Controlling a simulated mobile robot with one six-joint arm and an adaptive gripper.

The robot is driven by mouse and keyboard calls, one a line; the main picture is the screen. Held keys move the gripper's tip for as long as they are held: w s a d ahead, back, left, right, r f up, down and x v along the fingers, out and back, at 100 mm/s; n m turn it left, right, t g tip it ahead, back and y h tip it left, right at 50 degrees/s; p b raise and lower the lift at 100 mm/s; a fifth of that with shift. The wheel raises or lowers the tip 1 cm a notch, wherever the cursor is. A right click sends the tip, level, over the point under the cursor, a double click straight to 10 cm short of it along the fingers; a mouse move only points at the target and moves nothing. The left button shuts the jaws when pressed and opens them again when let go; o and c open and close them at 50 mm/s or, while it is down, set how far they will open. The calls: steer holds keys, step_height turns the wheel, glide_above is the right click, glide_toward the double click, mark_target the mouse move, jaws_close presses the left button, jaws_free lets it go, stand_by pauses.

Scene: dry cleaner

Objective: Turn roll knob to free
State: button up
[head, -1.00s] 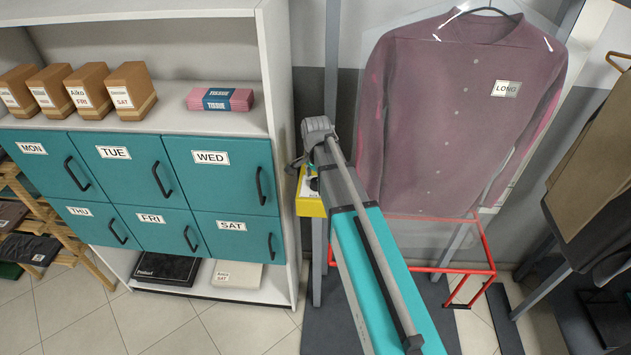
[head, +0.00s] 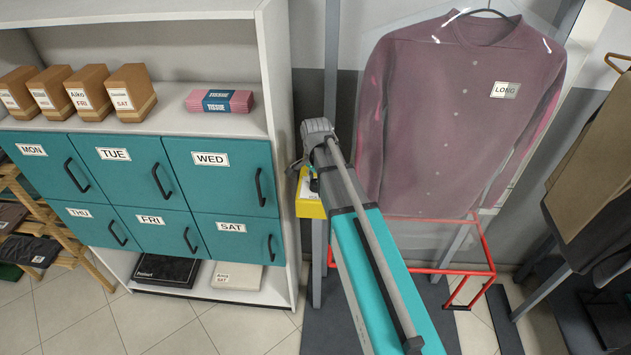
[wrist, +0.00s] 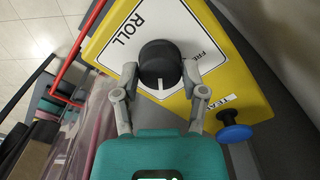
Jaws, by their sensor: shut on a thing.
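The black roll knob (wrist: 158,65) sits on the white ROLL plate (wrist: 128,45) of a yellow box. The knob's white pointer line is toward my gripper, at the bottom of the wrist view. A label starting "FRE" (wrist: 205,50) is at the knob's right, partly hidden by a finger. My gripper (wrist: 160,74) is shut on the knob, one finger at each side. In the head view the yellow box (head: 311,207) shows beside the shelf, and my arm hides the knob.
A blue knob (wrist: 233,133) with a partly covered label beside it is close to my right finger. A bagged maroon shirt (head: 460,120) hangs right of my arm, over a red frame (head: 487,255). Shelving with teal lockers (head: 225,175) stands at the left.

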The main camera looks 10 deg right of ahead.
steer(key=n, duration=0.8)
steer(key=shift+n, duration=0.3)
steer(key=n, duration=0.8)
steer(key=shift+n, duration=0.3)
steer(key=o, duration=1.2)
steer(key=shift+c, duration=0.2)
